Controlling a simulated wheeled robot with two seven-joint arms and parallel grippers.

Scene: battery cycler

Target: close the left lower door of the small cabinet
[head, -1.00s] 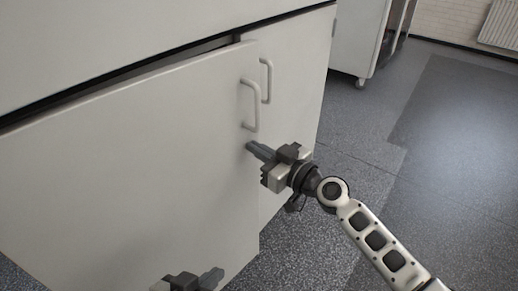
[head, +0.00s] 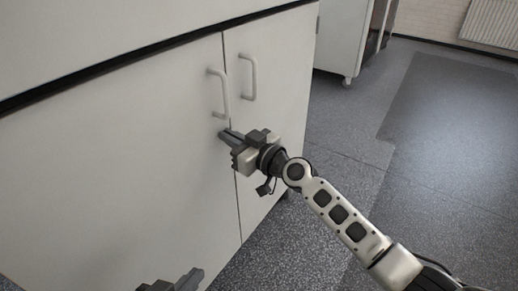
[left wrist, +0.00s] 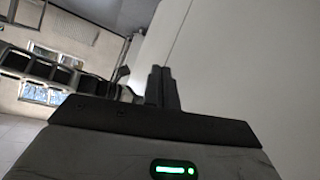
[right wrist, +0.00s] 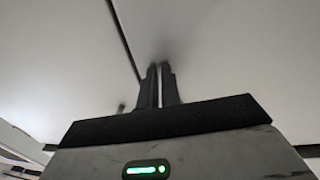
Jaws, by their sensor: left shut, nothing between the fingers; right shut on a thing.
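The small cabinet's left lower door (head: 120,160) is pale and flat, with a bar handle (head: 219,93) near its right edge. It now stands about flush with the right lower door (head: 268,110), a thin seam between them. My right gripper (head: 226,137) is shut, its fingertips at the left door's face below the handle, near the seam. What lies between its fingers is hidden; they show close together in the right wrist view (right wrist: 159,72). My left gripper (head: 192,278) is shut and empty, low in front of the left door; its fingers also show in the left wrist view (left wrist: 161,72).
The cabinet's upper front (head: 90,40) overhangs a dark gap above the doors. Open grey floor (head: 440,150) lies to the right. A pale wheeled unit (head: 342,40) and a radiator (head: 492,25) stand further back.

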